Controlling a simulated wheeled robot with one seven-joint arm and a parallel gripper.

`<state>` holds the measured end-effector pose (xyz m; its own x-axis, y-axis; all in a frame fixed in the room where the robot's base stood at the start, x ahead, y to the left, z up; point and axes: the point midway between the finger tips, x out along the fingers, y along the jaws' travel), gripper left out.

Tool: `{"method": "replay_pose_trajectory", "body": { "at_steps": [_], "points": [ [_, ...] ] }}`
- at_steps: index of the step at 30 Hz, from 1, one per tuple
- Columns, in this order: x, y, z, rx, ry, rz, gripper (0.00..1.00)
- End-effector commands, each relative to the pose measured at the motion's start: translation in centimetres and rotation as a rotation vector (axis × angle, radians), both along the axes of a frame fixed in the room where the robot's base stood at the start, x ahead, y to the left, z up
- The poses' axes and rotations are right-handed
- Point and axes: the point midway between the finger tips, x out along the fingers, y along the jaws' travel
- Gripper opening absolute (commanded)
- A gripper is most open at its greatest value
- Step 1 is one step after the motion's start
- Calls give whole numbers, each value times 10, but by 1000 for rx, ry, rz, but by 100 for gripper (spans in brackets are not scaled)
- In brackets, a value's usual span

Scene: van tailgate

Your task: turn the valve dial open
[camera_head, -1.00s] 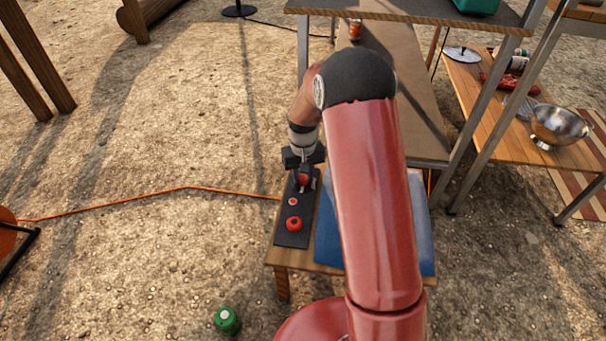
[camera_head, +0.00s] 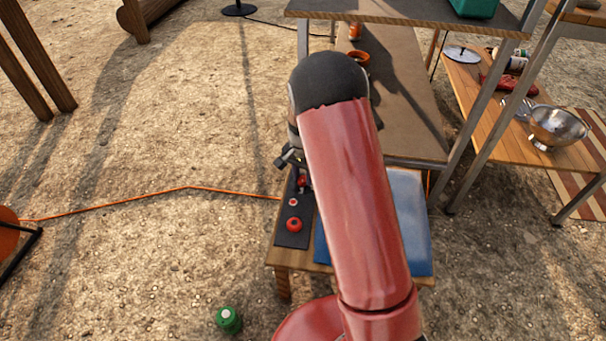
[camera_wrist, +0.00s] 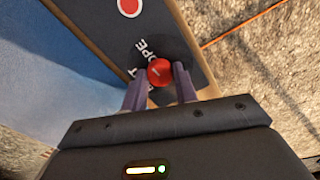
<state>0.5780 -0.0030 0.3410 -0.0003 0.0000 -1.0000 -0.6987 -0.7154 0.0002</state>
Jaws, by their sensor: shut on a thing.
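The red valve dial (camera_wrist: 160,71) sits on a dark panel (camera_wrist: 185,32) with white lettering, partly readable as "OPE", beside it. In the wrist view my gripper (camera_wrist: 160,78) has one finger on each side of the dial and is shut on it. A pale pointer line shows on the dial's top. In the head view my gripper (camera_head: 301,178) is at the far end of the panel (camera_head: 293,238), mostly hidden by my arm. The dial's exact angle against the lettering is hard to tell.
A red knob (camera_head: 294,224) and a small red button (camera_head: 293,202) sit nearer on the panel. A blue surface (camera_head: 408,225) lies right of it. An orange cable (camera_head: 130,200) runs leftward. A metal bowl (camera_head: 558,127) rests at right.

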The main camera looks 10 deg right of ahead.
Motion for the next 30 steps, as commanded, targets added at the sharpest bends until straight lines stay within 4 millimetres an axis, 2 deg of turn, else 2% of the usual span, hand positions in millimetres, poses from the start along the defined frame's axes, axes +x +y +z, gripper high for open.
{"method": "replay_pose_trajectory", "body": {
  "at_steps": [9, 21, 22, 26, 30],
  "points": [
    [0, 0, 0, 0, 0, -67, 6],
    [0, 0, 0, 1, -1, -71, 6],
    [0, 0, 0, 1, -1, -71, 32],
    [0, 0, 0, 0, 0, -71, 49],
    [0, 0, 0, 0, 0, -71, 50]
  ]
}}
